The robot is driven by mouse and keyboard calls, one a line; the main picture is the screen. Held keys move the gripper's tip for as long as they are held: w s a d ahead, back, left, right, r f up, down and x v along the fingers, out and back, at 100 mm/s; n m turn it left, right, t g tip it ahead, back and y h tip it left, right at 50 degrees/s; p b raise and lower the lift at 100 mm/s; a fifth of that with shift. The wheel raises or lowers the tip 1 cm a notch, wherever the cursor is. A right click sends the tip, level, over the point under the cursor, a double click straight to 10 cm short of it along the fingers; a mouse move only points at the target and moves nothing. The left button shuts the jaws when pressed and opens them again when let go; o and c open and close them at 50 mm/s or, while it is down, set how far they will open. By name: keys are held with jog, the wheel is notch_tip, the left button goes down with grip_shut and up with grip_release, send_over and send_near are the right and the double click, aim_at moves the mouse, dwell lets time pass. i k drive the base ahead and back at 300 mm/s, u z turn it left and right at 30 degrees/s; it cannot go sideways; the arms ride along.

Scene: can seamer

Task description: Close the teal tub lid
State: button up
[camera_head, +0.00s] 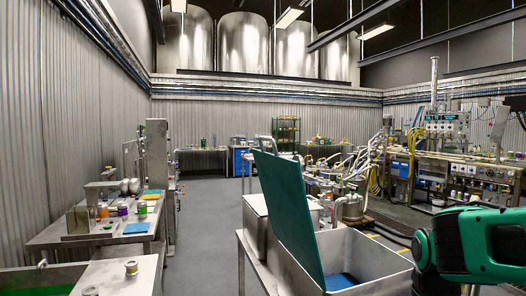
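The teal lid (290,205) stands open, raised and leaning back to the left over the tub. The tub (385,252) is a pale grey, open-topped box at the bottom, right of centre. A blue item (341,282) lies inside it. The lid's lower edge meets the left part of the tub; the hinge itself cannot be made out. A green and black part of my arm shows at the right edge, just right of the tub and apart from the lid. My gripper is not in view.
A second metal box (256,222) stands behind the lid on the same metal table (247,258). A metal bench (100,235) with small cans is at left. Grey floor (208,215) lies clear between. Pipework and machines fill the right side.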

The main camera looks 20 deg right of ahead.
aim_at(281, 179)
jog(key=z, duration=2.05)
jog(key=k, duration=1.35)
jog(key=u, duration=1.4)
jog(key=i, duration=0.55)
jog(key=u, duration=0.05)
